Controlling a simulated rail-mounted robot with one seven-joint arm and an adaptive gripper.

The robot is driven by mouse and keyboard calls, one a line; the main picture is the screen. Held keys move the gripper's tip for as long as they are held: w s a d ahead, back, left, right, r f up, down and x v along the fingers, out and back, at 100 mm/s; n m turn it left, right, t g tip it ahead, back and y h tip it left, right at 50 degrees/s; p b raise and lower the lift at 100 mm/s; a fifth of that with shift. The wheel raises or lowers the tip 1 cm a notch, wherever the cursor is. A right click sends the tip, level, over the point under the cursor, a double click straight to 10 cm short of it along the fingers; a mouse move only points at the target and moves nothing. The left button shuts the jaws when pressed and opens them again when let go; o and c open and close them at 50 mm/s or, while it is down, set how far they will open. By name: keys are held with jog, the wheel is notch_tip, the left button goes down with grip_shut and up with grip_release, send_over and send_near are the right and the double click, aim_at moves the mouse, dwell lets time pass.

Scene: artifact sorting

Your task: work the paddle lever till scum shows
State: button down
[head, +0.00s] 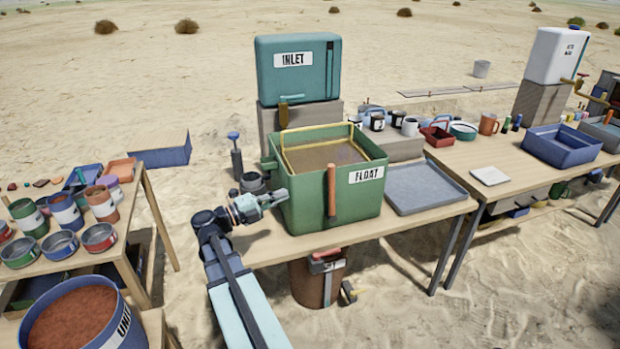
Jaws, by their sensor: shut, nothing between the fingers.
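The green tub marked FLOAT (300,213) stands on the middle table. Brown murky liquid (325,156) fills it inside a yellow frame (290,160); a slightly darker patch shows, but I cannot tell whether it is scum. An upright orange-brown lever (332,190) is on the tub's front face, left of the label; it looks like the paddle lever. My gripper (281,196) is shut and empty at the tub's left front corner, left of the lever and apart from it. I cannot tell whether it touches the tub wall.
The teal INLET tank (298,68) stands behind the tub on a block. A grey tray (425,187) lies to the right. A hand pump (235,152) and dark pot (253,183) stand left of the tub. A brown bucket (316,283) sits below the table's front edge.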

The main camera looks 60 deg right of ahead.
aim_at(329, 178)
jog(key=shift+y, duration=0.3)
jog(key=p+x, duration=0.3)
jog(key=x, duration=1.1)
jog(key=shift+f, duration=0.15)
